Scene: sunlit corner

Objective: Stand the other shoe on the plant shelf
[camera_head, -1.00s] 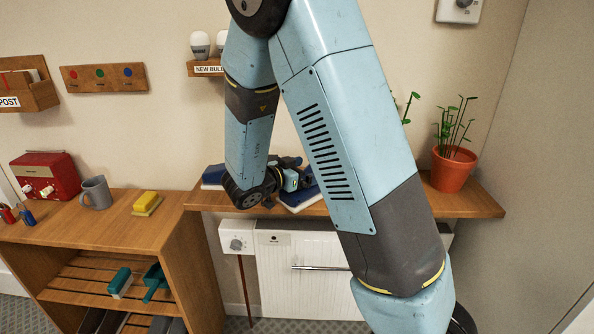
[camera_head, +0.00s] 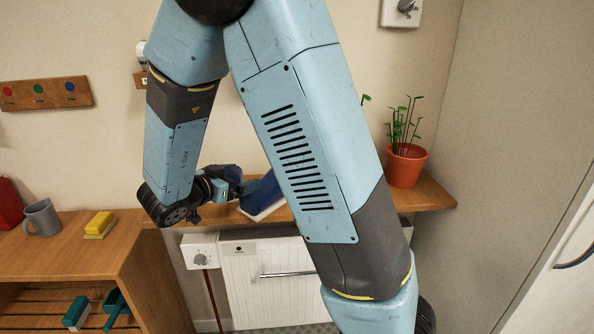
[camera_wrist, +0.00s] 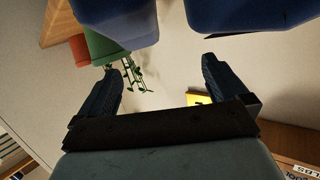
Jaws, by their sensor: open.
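A blue shoe with a pale sole (camera_head: 262,196) rests on the wooden plant shelf (camera_head: 432,196), partly hidden behind my arm. In the wrist view two blue shoe-like shapes, one on the left (camera_wrist: 118,22) and one on the right (camera_wrist: 245,12), lie at the top edge, beyond the fingertips. My gripper (camera_wrist: 160,78) is open, with nothing visible between its fingers. It is low over the shelf, beside the blue shoe.
A potted plant (camera_head: 406,165) stands at the shelf's right end; another plant is mostly hidden by my arm. A radiator (camera_head: 265,275) is below. On the left cabinet (camera_head: 95,248) are a grey mug (camera_head: 42,218) and a yellow sponge-like block (camera_head: 99,224).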

